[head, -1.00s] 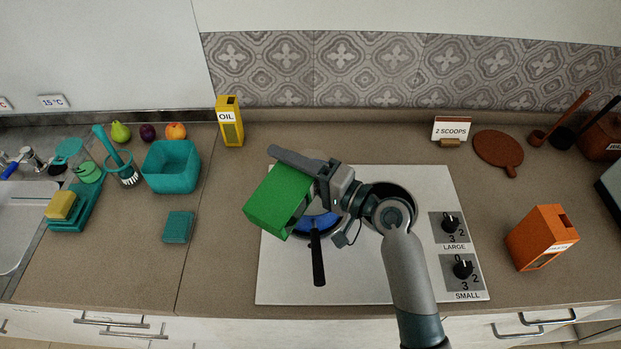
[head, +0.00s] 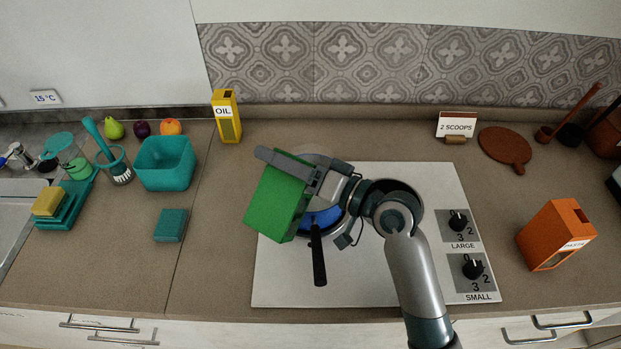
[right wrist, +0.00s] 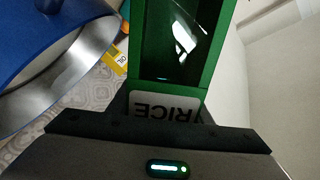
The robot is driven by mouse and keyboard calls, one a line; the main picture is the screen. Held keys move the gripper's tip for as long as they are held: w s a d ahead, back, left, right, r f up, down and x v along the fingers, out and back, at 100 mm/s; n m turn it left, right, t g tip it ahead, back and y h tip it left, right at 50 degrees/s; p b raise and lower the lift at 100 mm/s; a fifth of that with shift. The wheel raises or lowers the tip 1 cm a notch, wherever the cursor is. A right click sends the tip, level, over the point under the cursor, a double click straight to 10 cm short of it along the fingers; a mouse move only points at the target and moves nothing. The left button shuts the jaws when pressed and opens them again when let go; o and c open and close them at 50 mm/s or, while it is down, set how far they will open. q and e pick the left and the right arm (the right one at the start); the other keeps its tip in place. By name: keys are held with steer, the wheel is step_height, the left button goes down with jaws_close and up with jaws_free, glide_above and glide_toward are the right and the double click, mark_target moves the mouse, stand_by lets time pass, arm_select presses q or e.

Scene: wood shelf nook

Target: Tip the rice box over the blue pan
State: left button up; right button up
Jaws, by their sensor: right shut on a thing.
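The green rice box (head: 277,205) is held tilted above the left part of the cooktop. My right gripper (head: 292,165) is shut on it. The right wrist view shows the box (right wrist: 165,85) with its RICE label upside down and a clear window. The blue pan (head: 325,216) sits on the cooktop under and just right of the box, its black handle pointing to the front. Box and gripper hide much of the pan. A blue and silvery round thing, apparently the pan (right wrist: 85,65), shows in the right wrist view. No falling rice is visible. My left gripper is not in view.
The white cooktop (head: 375,285) has two knobs at its right. An orange pasta box (head: 553,236) stands right of it. A yellow oil box (head: 227,118) stands behind left. A "2 scoops" sign (head: 456,125) stands at the back.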

steer(key=shift+r+n, duration=0.1)
steer(key=shift+n, duration=0.5)
step_height(320, 180, up, 3)
steer(key=shift+s+f+n+p, duration=0.1)
steer(key=shift+f+n+p, duration=0.1)
steer(key=shift+n+p, duration=0.5)
steer(key=s+a+r+n+p, duration=0.1)
steer(key=n, duration=0.1)
steer(key=s+a+r+n+p, duration=0.1)
steer(key=s+r+n, duration=0.1)
steer(key=n, duration=0.1)
steer(key=shift+s+a+r+n+p, duration=0.1)
steer(key=shift+s+a+n+p, duration=0.05)
steer(key=shift+s+n+p, duration=0.15)
steer(key=shift+s+a+r+n+p, duration=0.45)
steer(key=shift+s+n+p, duration=0.15)
steer(key=shift+n, duration=0.4)
